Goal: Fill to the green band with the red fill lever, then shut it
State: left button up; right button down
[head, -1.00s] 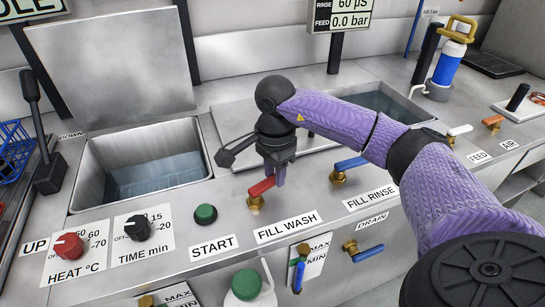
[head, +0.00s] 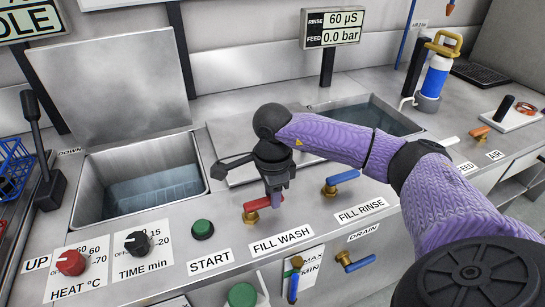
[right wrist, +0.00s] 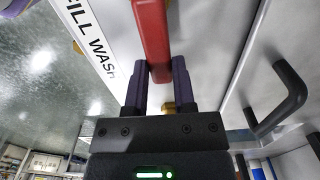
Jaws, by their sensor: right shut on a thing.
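The red fill lever (head: 258,204) sits on a brass valve (head: 250,217) above the FILL WASH label (head: 281,241). Its handle points right. My right gripper (head: 275,198) reaches down over the handle's end and is shut on it. The right wrist view shows the red handle (right wrist: 153,40) between the two fingers (right wrist: 160,92). The open wash tank (head: 88,178) at left holds clear water with a basket shape under it. My left gripper is not in view.
A blue FILL RINSE lever (head: 342,178) is right of the red one, and a blue DRAIN lever (head: 358,265) is below it. A green START button (head: 202,229) and two knobs (head: 70,262) are left. A display (head: 333,29) reads FEED 0.0 bar.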

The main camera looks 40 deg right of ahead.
jog(key=c, duration=0.6)
grip_release()
jog(key=shift+o, duration=0.8)
jog(key=shift+r, duration=0.1)
notch_tip(320, 180, up, 10)
jog(key=p, duration=0.3)
jog(key=shift+f, duration=0.2)
